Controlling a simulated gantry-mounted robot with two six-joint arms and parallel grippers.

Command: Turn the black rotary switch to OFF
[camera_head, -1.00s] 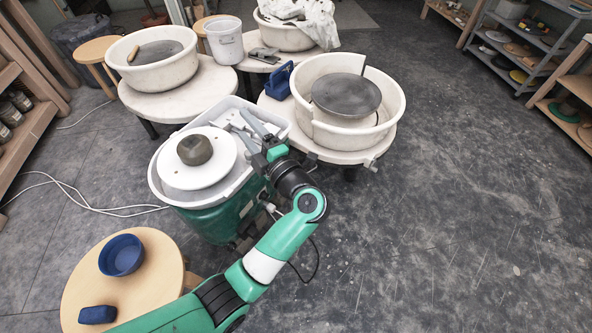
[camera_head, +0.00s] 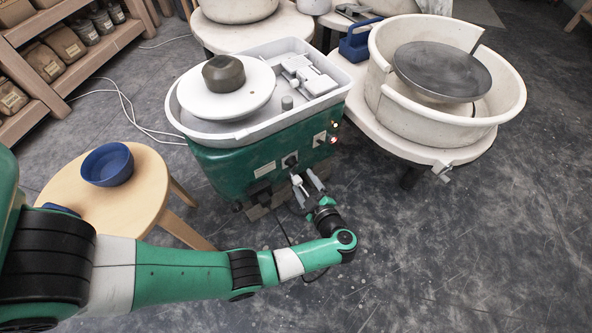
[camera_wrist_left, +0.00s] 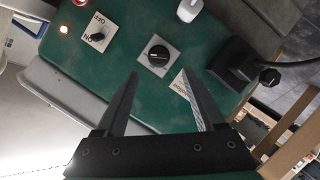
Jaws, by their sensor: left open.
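The black rotary switch (camera_wrist_left: 98,36) sits on a pale plate with ON and OFF lettering, upside down in the left wrist view; its setting is too small to tell surely. The plate (camera_head: 319,139) also shows on the right of the green wheel's front in the head view. A larger black dial (camera_wrist_left: 159,55) on a grey plate (camera_head: 290,161) is beside it. My left gripper (camera_head: 305,180) is open and empty in front of the panel. In the left wrist view its fingertips (camera_wrist_left: 160,75) frame the larger dial, with the switch outside them, up and left.
A black socket with a plugged-in cable (camera_wrist_left: 265,75) is on the same panel. Indicator lights (camera_head: 334,132) are near the switch. A round wooden stool (camera_head: 140,195) with a blue bowl (camera_head: 107,164) stands left. Another wheel basin (camera_head: 430,115) is to the right. Floor at lower right is clear.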

